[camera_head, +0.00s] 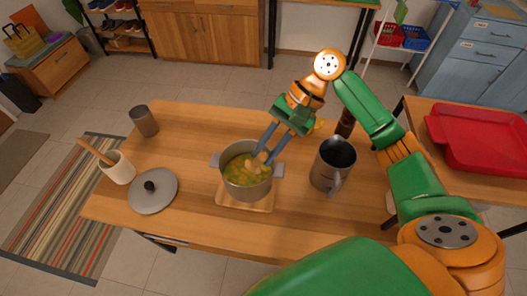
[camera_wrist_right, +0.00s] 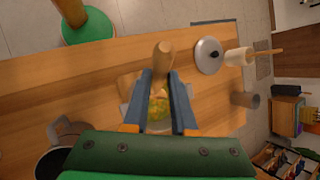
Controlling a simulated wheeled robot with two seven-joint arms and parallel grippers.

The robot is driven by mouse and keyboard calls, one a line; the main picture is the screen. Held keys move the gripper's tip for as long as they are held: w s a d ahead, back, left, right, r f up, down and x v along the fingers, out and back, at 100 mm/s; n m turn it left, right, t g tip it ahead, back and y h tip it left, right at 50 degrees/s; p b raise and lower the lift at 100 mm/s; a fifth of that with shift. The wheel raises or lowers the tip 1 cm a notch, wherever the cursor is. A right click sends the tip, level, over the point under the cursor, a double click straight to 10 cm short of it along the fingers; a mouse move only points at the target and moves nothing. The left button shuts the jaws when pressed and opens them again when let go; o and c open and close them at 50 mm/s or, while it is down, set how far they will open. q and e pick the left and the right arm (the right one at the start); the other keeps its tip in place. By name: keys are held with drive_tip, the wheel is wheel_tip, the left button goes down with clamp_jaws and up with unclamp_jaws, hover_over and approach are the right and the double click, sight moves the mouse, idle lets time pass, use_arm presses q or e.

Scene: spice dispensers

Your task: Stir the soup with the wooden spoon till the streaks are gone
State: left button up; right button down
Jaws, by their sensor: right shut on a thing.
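The pot (camera_head: 246,190) stands on a wooden board (camera_head: 231,203) near the middle of the table. The soup (camera_head: 238,174) in it is yellow-green and uneven in colour, with lighter patches. My right gripper (camera_head: 264,154) reaches down over the pot from the upper right, its fingertips at the soup's far right part. It is shut on the wooden spoon (camera_wrist_right: 162,58), whose rounded end stands between the fingers in the wrist view. In the head view, short tan parts of the spoon (camera_head: 262,158) show by the fingertips; its lower end is not clear. My left gripper is out of view.
A dark metal jug (camera_head: 333,166) stands close right of the pot. The lid (camera_head: 153,191) lies to the left, by a cream crock (camera_head: 119,168) holding another wooden handle (camera_head: 95,151). A grey cup (camera_head: 144,121) stands behind. The table between cup and pot is clear.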

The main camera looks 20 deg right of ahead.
drive_tip(key=shift+s+r, duration=0.1)
drive_tip(key=shift+r, duration=0.15)
wheel_tip(320, 180, up, 5)
idle(0.7)
idle(0.3)
